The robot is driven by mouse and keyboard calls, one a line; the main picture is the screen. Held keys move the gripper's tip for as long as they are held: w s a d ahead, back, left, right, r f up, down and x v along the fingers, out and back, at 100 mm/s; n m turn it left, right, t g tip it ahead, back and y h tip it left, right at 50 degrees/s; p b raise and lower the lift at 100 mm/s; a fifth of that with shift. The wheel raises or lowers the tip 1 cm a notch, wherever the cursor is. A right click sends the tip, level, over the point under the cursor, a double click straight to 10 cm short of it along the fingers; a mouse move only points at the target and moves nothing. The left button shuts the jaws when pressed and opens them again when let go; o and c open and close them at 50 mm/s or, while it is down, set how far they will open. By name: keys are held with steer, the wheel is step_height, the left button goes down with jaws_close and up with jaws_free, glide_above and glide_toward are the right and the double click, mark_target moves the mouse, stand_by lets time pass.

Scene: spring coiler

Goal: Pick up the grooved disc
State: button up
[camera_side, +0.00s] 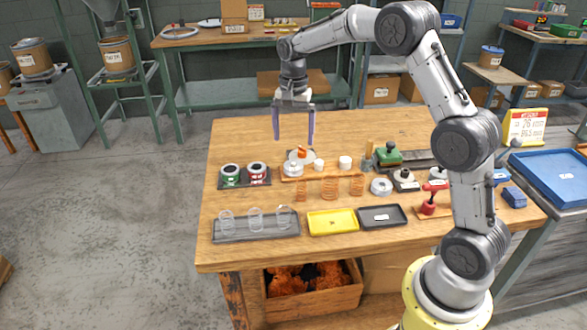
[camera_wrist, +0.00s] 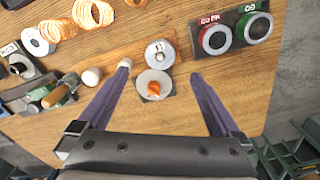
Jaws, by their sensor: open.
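My gripper (camera_side: 295,140) is open and empty, pointing down above the back middle of the table. In the wrist view its fingers (camera_wrist: 160,72) stand apart, with two round discs between and beyond them. A pale flat disc (camera_wrist: 153,82) carries an orange piece; it also shows in the side view (camera_side: 292,155). Beside it, a silver-white disc (camera_wrist: 160,53) with a central hub sits at the end of a wooden strip; it shows in the side view (camera_side: 292,170) too. I cannot tell which of these is grooved; no groove is clear.
Green and red round pieces (camera_side: 243,174) sit in a dark holder left of the discs. Small white knobs (camera_side: 345,162) and orange coils (camera_side: 329,188) lie right and in front. A grey ring (camera_side: 381,187), yellow tray (camera_side: 332,222) and black tray (camera_side: 382,216) are nearer. The table's back left is clear.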

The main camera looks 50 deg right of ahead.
mark_target(293, 163)
step_height(293, 163, down, 9)
steer(key=shift+d+f, duration=0.1)
steer(key=shift+f, duration=0.1)
steer(key=shift+w+r, duration=0.1)
jaws_close()
stand_by(0.6)
